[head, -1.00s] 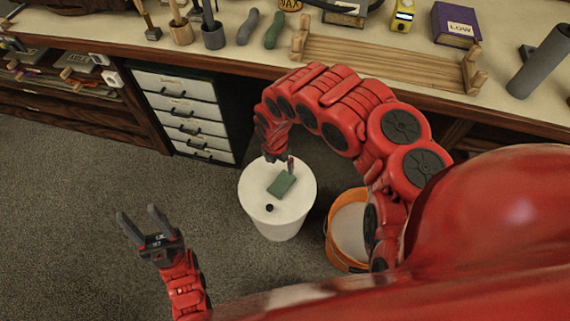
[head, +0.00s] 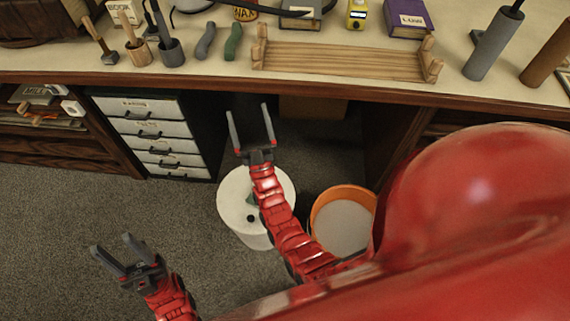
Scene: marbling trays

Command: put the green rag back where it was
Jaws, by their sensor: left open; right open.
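The green rag (head: 249,200) lies on top of the white round bin (head: 230,190), beside a small dark knob (head: 250,217). My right forearm covers most of the rag, and only a small green edge shows. My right gripper (head: 248,110) is open and empty, past the bin on its far side, with its fingers pointing toward the bench. My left gripper (head: 111,243) is open and empty over the carpet at the lower left, well away from the bin.
An orange bucket (head: 318,208) with a pale inside stands right of the bin. A white drawer unit (head: 150,128) stands left under the bench (head: 210,76). A wooden rack (head: 340,62), tools and a purple box (head: 409,18) are on the bench. Carpet at left is clear.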

